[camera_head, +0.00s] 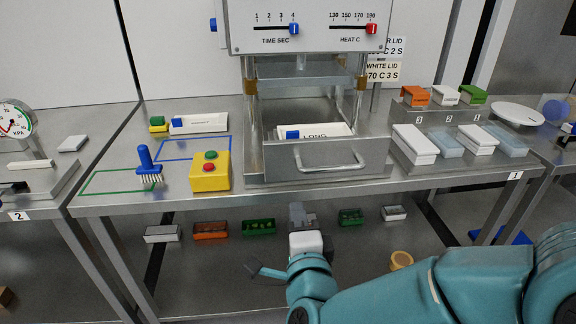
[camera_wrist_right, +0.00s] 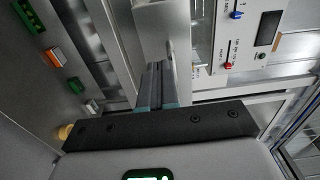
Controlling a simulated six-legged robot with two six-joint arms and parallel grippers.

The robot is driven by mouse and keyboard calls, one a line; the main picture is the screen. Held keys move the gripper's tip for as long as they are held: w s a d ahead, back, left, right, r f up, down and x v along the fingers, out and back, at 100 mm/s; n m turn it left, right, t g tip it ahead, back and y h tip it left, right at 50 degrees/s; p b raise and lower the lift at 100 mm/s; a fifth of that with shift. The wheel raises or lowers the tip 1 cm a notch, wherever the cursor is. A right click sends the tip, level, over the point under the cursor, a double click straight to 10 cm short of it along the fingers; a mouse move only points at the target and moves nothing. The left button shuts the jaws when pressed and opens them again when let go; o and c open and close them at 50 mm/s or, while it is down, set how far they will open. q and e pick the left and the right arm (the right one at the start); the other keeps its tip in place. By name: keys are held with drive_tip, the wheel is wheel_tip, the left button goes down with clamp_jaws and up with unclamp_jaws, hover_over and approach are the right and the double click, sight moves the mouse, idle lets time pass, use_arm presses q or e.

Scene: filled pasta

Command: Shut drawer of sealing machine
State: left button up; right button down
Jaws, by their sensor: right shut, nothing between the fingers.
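The sealing machine (camera_head: 305,27) stands at the back of the steel table, with time and heat sliders on its front. Its drawer (camera_head: 290,162) is pulled out toward me, a bar handle (camera_head: 334,163) on its front panel. A white tray with a blue block and the label "LONG" (camera_head: 315,134) shows inside the drawer. My right gripper (camera_head: 298,211) is shut and empty, below and in front of the drawer front. In the right wrist view the closed fingers (camera_wrist_right: 156,83) point toward the drawer front (camera_wrist_right: 154,25); whether they touch it cannot be told. My left gripper is out of view.
A yellow button box (camera_head: 210,172) and a blue brush (camera_head: 148,163) stand left of the drawer. White and clear containers (camera_head: 415,143) stand close on its right. Several coloured boxes (camera_head: 259,227) lie on the lower shelf behind my right gripper.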

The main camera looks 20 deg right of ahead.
drive_tip(key=shift+w+p, duration=0.65)
drive_tip(key=shift+p, duration=2.45)
drive_tip(key=p, duration=0.3)
approach(287, 167)
drive_tip(key=x, duration=0.6)
drive_tip(key=shift+w+d, duration=0.1)
drive_tip(key=shift+w, duration=0.35)
drive_tip(key=shift+s, duration=0.1)
